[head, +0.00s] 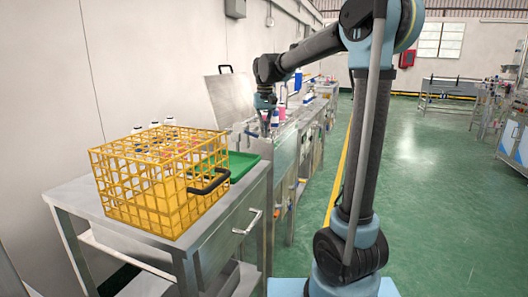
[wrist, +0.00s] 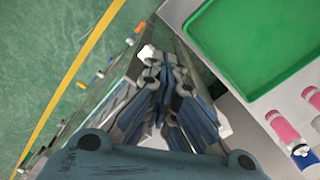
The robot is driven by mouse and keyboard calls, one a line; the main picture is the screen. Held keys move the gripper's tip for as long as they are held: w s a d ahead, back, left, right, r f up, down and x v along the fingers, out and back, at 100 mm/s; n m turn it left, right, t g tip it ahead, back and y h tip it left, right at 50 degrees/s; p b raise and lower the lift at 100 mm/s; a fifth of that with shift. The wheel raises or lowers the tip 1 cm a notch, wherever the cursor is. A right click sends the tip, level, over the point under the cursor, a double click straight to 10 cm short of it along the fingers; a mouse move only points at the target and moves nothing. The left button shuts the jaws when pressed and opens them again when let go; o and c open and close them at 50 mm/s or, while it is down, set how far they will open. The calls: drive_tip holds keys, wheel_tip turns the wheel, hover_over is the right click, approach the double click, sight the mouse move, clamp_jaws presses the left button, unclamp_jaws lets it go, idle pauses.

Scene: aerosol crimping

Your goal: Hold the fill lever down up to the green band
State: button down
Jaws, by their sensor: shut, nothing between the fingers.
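My gripper (head: 266,120) is at the end of my outstretched arm, over the bench line beyond the yellow crate. In the wrist view my gripper (wrist: 163,72) has its fingers together with nothing held between them. A small white part (wrist: 147,52) shows close by the fingertips; I cannot tell if it belongs to the fill lever or if the fingers touch it. I cannot make out the fill lever or the green band in either view.
A yellow wire crate (head: 133,188) with white-capped cans stands on the near steel cart (head: 80,195). A green tray (head: 243,164) lies behind it and shows in the wrist view (wrist: 250,85). Green floor (head: 420,190) is clear at right.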

drive_tip(key=shift+d+r, duration=0.15)
drive_tip(key=shift+r, duration=0.85)
idle(3.8)
wheel_tip(320, 180, up, 9)
idle(0.4)
drive_tip(key=shift+s+f, duration=0.1)
